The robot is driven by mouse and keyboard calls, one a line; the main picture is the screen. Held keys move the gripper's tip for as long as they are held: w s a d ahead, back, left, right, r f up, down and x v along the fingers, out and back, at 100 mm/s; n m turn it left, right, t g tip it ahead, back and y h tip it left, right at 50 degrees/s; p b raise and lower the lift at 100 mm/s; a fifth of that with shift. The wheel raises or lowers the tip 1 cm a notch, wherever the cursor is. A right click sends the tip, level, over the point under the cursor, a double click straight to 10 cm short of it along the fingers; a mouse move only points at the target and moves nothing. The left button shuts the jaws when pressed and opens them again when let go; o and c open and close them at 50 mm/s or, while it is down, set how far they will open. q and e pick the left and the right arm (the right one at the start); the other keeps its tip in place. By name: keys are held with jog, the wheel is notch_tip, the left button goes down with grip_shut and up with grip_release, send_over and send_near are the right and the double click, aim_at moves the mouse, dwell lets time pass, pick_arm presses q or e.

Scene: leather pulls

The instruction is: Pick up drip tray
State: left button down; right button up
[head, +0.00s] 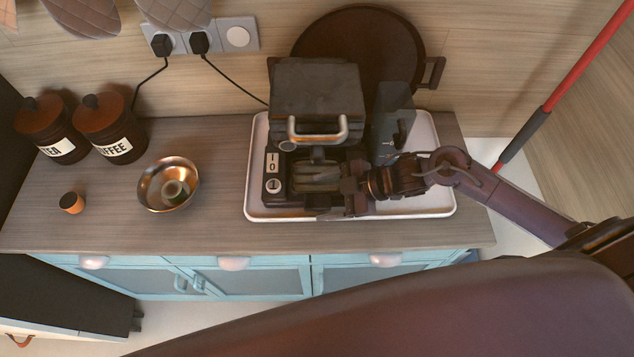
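A dark coffee machine (316,92) with a metal front handle stands on a white tray (432,205) on the counter. A slatted drip tray (316,178) appears to sit low at the machine's front, partly hidden by my gripper. My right gripper (345,192) reaches in from the right, low at the machine's front, beside the drip tray. The fingers are dark against dark parts, so I cannot tell whether they are open or shut, or touching it. My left gripper is not in view.
A metal bowl (168,186), a small orange-brown cup (72,203) and two lidded canisters (112,132) stand on the left of the counter (215,225). A grey translucent container (392,122) stands right of the machine. A round dark pan (360,45) leans behind.

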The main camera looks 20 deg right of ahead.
jog(key=c, duration=0.9)
jog(key=shift+c, duration=0.3)
jog(key=shift+r, duration=0.1)
jog(key=shift+r, duration=0.3)
jog(key=shift+s+a+r+b, duration=0.1)
jog(key=shift+s+r+b, duration=0.25)
jog(key=shift+r, duration=0.25)
jog(key=shift+s+a+r+b, duration=0.1)
jog(key=shift+s+r+b, duration=0.1)
jog(key=shift+r+b, duration=0.3)
jog(key=s+a+b, duration=0.1)
jog(key=s+a, duration=0.1)
jog(key=s, duration=0.6)
jog(key=s+a+b, duration=0.1)
jog(key=s+a, duration=0.1)
jog(key=s, duration=0.6)
jog(key=shift+a+r, duration=0.25)
jog(key=shift+a, duration=0.05)
jog(key=shift+s, duration=0.1)
